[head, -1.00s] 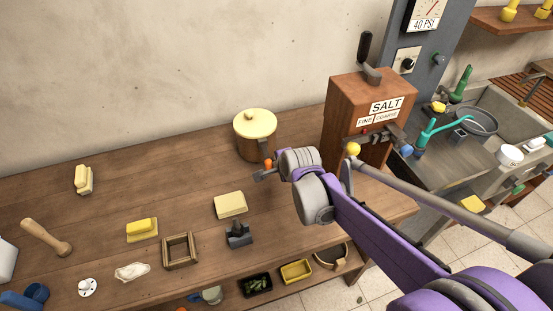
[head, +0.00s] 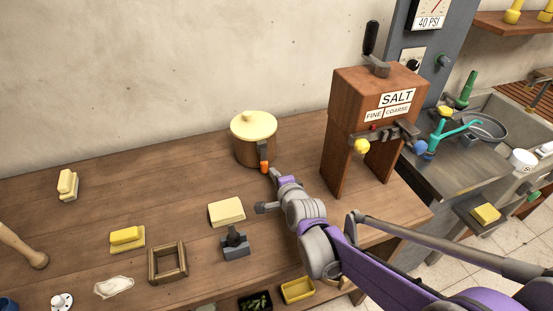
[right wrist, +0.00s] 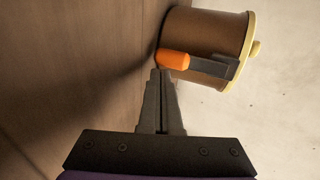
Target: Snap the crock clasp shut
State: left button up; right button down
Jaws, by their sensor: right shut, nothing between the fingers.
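The crock (head: 242,150) is a brown pot with a cream lid (head: 254,125), standing upright at the back of the wooden bench. A dark clasp (head: 263,151) with an orange tip (head: 264,168) hangs down its front side. In the right wrist view the crock (right wrist: 205,36) appears sideways, with the dark clasp (right wrist: 213,67) and orange tip (right wrist: 173,60) near the fingertips. My right gripper (head: 272,172) is shut and empty, its tips close by the orange tip; it also shows in the right wrist view (right wrist: 161,75). Whether they touch, I cannot tell. My left gripper is out of view.
A wooden salt dispenser (head: 345,112) stands right of the crock. A pale block (head: 226,212), a dark tool (head: 235,243), a wooden frame (head: 168,263) and a butter dish (head: 127,238) lie in front.

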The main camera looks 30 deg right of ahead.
jog(key=shift+w+f, duration=0.15)
jog(key=shift+w, duration=0.05)
dwell(0.7)
jog(key=shift+r+p, duration=0.5)
jog(key=shift+r, duration=0.35)
jog(key=shift+s+d+f, duration=0.1)
